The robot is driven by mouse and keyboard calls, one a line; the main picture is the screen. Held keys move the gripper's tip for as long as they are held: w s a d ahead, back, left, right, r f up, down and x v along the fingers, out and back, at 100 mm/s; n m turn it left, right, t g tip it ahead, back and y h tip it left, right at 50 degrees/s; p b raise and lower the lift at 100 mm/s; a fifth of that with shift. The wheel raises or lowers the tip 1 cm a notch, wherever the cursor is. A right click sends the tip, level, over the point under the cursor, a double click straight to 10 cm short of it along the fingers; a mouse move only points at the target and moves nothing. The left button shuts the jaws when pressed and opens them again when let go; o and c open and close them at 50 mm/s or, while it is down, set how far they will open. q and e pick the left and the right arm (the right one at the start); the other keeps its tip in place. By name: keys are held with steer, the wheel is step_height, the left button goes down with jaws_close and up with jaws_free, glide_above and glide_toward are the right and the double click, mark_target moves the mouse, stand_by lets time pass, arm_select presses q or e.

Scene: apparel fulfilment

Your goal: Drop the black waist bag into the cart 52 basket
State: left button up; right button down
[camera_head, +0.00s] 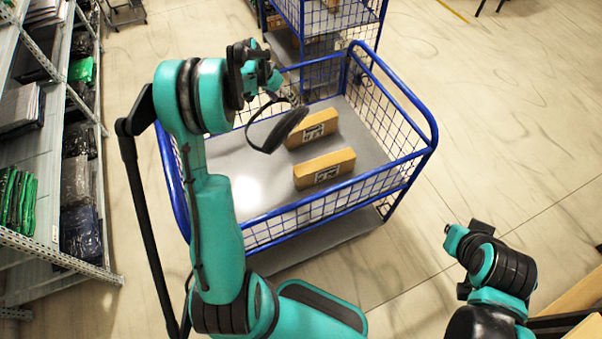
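The black waist bag (287,130) hangs by its strap from my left gripper (284,92), which is shut on it. The bag shows over the inside of the blue wire cart basket (385,120), in front of the grey floor of the basket near its left-middle part. The bag's lower end overlaps a cardboard box in the picture; I cannot tell how high it hangs above the floor. My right gripper (456,241) is at the lower right, outside the basket and away from the bag; its fingers are too unclear to read. I see no cart number.
Two cardboard boxes, a rear one (312,129) and a front one (325,168), lie in the basket. Another blue cart (330,20) stands behind. A metal shelf (50,150) with folded garments is at the left. A brown box edge (570,297) is at the lower right. Floor right of the cart is clear.

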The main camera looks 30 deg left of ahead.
arm_select(q)
steer(key=shift+r, duration=0.1)
steer(key=v, duration=1.2)
steer(key=s+d+y+b, duration=0.1)
steer(key=s+d+b, duration=0.1)
steer(key=s+d, duration=0.4)
steer(key=s+d+y+b, duration=0.15)
steer(key=s+d, duration=0.25)
steer(key=d, duration=0.5)
steer(key=s+d+f+t+b, duration=0.1)
steer(key=s+d+f+b, duration=0.1)
steer(key=s, duration=0.5)
steer(key=s+d+f+n+t+b, duration=0.1)
steer(key=s+d+f+t+b, duration=0.1)
steer(key=s+d+f, duration=0.3)
steer(key=shift+s+d+f+b, duration=0.3)
steer(key=shift+s+d, duration=0.4)
steer(key=shift+s, duration=0.35)
